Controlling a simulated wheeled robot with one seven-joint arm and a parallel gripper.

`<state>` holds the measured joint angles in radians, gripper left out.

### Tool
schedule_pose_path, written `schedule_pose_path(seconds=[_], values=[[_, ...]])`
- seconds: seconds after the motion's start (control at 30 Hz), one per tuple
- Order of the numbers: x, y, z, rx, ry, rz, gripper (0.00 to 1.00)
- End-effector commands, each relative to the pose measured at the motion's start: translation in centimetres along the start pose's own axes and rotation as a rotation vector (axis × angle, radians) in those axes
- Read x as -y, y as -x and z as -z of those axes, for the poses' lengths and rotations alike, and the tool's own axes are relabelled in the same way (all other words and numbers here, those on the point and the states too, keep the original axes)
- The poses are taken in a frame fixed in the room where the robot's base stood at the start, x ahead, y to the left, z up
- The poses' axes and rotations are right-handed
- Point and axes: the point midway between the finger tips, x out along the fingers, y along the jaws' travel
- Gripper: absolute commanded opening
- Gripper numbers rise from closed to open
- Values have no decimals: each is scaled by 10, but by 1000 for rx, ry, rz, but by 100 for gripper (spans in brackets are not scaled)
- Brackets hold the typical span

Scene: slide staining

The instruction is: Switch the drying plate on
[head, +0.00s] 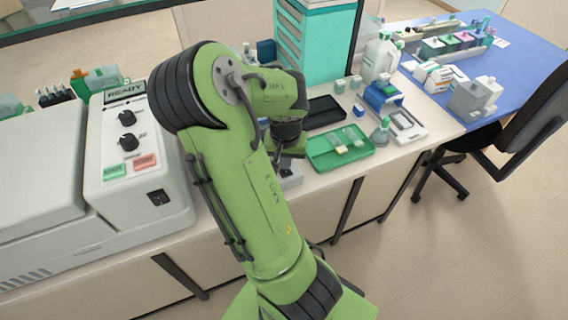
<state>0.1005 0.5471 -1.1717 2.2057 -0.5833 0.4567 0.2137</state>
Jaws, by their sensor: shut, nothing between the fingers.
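My green arm crosses the middle of the head view, and my gripper (282,162) points down near the front edge of the bench. Its fingers are small, dark and partly hidden by the arm; they look shut and empty. A low grey device (291,180) sits right under the gripper and may be the drying plate. Most of it is hidden by my arm, and its switch cannot be made out. I cannot tell whether the fingers touch it.
A large grey machine with a control panel (128,145) and a "READY" display stands at left. A green tray (320,160), a black tray (323,112) and bottles (380,58) are to the right. A blue-topped table (530,60) and chair (535,110) stand farther right.

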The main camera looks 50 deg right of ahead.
Motion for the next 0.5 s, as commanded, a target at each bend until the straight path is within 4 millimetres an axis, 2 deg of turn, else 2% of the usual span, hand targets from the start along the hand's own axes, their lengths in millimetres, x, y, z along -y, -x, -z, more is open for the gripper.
schedule_pose_path(seconds=[0.03, 0.5], values=[[0, 9, 2, -1, 0, 1, 0], [0, 52, 8, 1, 0, 0, 0]])
